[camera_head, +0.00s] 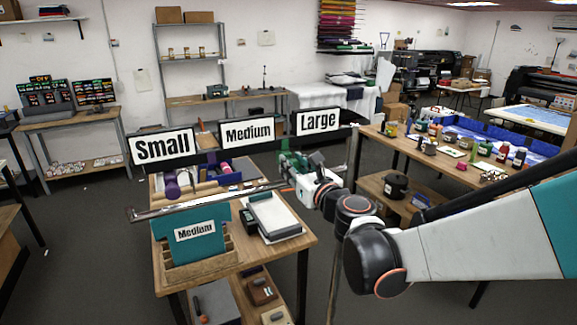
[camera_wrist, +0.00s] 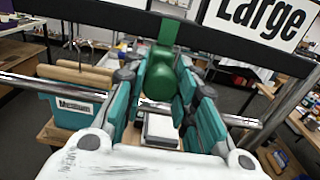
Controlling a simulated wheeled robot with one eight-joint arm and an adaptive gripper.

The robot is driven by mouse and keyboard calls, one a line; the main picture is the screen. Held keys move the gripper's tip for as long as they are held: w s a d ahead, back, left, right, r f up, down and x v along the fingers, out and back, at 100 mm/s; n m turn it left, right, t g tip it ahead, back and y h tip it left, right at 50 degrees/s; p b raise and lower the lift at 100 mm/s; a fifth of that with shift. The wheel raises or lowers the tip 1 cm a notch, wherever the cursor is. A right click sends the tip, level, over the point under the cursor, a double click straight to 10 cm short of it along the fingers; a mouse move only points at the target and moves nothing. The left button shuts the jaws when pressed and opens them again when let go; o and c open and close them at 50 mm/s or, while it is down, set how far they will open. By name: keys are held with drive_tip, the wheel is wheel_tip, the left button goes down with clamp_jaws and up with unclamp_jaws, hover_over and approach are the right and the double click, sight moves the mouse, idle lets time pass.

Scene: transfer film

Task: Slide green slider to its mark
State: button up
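The green slider (camera_wrist: 158,78) has a rounded knob below a green bracket that meets the dark bar left of the Large sign (camera_wrist: 262,18). In the head view the slider (camera_head: 288,157) is below the bar, between the Medium sign (camera_head: 248,132) and the Large sign (camera_head: 317,121). The Small sign (camera_head: 163,147) is farther left. My gripper (camera_wrist: 156,88) has its teal fingers apart, one on each side of the knob. The right finger is very close to the knob; contact is unclear. No separate mark on the bar can be made out.
A metal rod (camera_head: 205,201) runs across in front of the bar. Below it, a teal card reading Medium (camera_head: 193,233) stands in a wooden holder (camera_head: 228,259), beside a white-topped block (camera_head: 272,215) on a wooden table (camera_head: 305,241). A cluttered table (camera_head: 395,139) stands right.

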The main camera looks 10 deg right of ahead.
drive_tip(key=o, duration=0.4)
drive_tip(key=shift+c, duration=0.2)
drive_tip(key=v, duration=1.2)
